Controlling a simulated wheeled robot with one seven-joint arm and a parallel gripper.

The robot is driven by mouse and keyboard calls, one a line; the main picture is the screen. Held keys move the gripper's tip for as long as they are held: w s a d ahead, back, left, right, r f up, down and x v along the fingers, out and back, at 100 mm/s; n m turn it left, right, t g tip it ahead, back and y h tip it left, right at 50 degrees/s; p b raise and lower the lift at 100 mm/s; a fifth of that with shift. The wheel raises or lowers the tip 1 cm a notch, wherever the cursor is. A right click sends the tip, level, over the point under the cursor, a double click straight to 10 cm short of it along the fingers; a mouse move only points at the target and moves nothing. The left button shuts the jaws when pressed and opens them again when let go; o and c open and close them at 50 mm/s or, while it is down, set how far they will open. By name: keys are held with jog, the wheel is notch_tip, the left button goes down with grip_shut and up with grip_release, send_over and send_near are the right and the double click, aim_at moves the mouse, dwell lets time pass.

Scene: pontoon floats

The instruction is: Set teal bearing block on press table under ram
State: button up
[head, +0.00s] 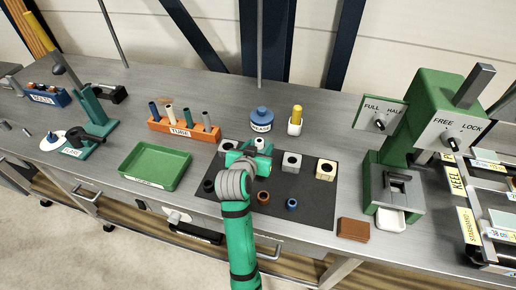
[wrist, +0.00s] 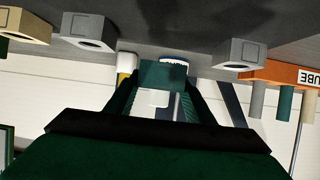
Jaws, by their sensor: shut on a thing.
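My gripper (wrist: 162,100) is shut on a teal block (wrist: 163,74), held between its two fingers in the wrist view. In the head view my gripper (head: 250,152) is above the back left part of the dark mat, and my arm hides much of the block there. The green press (head: 430,105) stands at the right of the bench, well apart from my gripper. Its grey press table (head: 400,204) and ram (head: 398,178) are low at its front. I see no teal block there.
The dark mat (head: 310,196) carries grey blocks (head: 291,162), a cream block (head: 326,170) and small rings (head: 263,197). A grease pot (head: 261,120) and yellow-topped holder (head: 295,125) stand behind. Brown plates (head: 353,229) lie left of the press. A green tray (head: 155,167) and orange tube rack (head: 184,130) are left.

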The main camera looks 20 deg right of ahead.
jog(key=shift+w+d+f, duration=0.15)
jog(key=shift+w+f, duration=0.6)
jog(key=shift+f, duration=0.2)
jog(key=shift+w+f, duration=0.2)
jog(key=shift+f, duration=1.05)
jog(key=shift+s+f, duration=0.1)
jog(key=shift+f, duration=0.2)
jog(key=shift+f, duration=0.1)
jog(key=o, duration=1.3)
jog(key=shift+f, duration=0.1)
jog(key=shift+c, duration=0.2)
jog(key=shift+r, duration=0.2)
jog(key=v, duration=1.2)
